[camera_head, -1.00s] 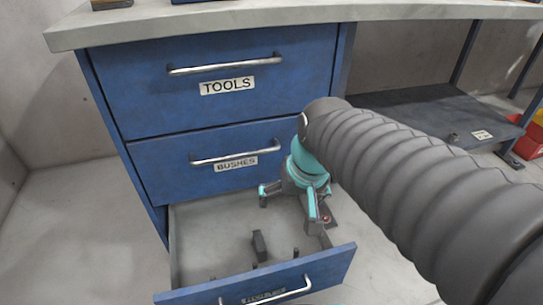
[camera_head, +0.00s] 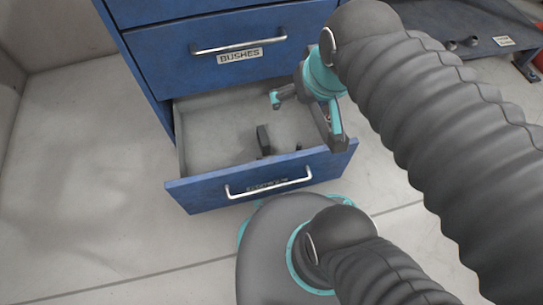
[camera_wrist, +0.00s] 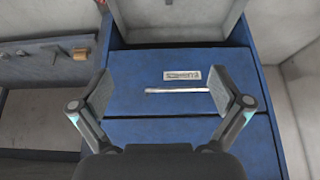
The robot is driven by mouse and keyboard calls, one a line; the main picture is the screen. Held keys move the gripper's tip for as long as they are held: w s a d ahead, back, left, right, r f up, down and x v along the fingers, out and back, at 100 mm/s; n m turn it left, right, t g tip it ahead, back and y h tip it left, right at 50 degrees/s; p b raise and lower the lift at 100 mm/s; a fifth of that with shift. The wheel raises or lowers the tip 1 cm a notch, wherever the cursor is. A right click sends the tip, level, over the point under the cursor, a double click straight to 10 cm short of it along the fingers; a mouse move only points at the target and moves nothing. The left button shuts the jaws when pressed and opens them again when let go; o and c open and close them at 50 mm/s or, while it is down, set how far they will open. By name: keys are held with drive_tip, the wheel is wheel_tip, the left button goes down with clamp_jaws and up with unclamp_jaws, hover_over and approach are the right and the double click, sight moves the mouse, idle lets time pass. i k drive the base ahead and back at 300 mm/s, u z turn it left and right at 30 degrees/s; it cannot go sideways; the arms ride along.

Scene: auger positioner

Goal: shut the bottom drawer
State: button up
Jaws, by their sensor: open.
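The bottom drawer (camera_head: 215,192) is blue with a grey inside and a silver handle (camera_head: 268,183). It stands pulled out from the cabinet, with a worn, hard-to-read label on its front. My gripper (camera_head: 307,121) is open and empty, above the drawer's right side. One finger overlaps the top of the drawer front near its right corner in the head view; I cannot tell whether they touch. In the wrist view the open gripper (camera_wrist: 166,88) frames the closed BUSHES drawer, seen upside down, with its label (camera_wrist: 182,74). A grey drawer interior shows at the top there.
The closed BUSHES drawer (camera_head: 160,60) is directly above the open one. Small dark parts (camera_head: 263,140) lie in the open drawer. A dark shelf (camera_head: 470,25) stands to the right. The floor (camera_head: 90,190) at left is clear.

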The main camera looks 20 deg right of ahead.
sight(215, 128)
drive_tip(key=k, duration=1)
drive_tip(key=u, duration=1.9)
drive_tip(key=i, duration=1)
drive_tip(key=z, duration=2.05)
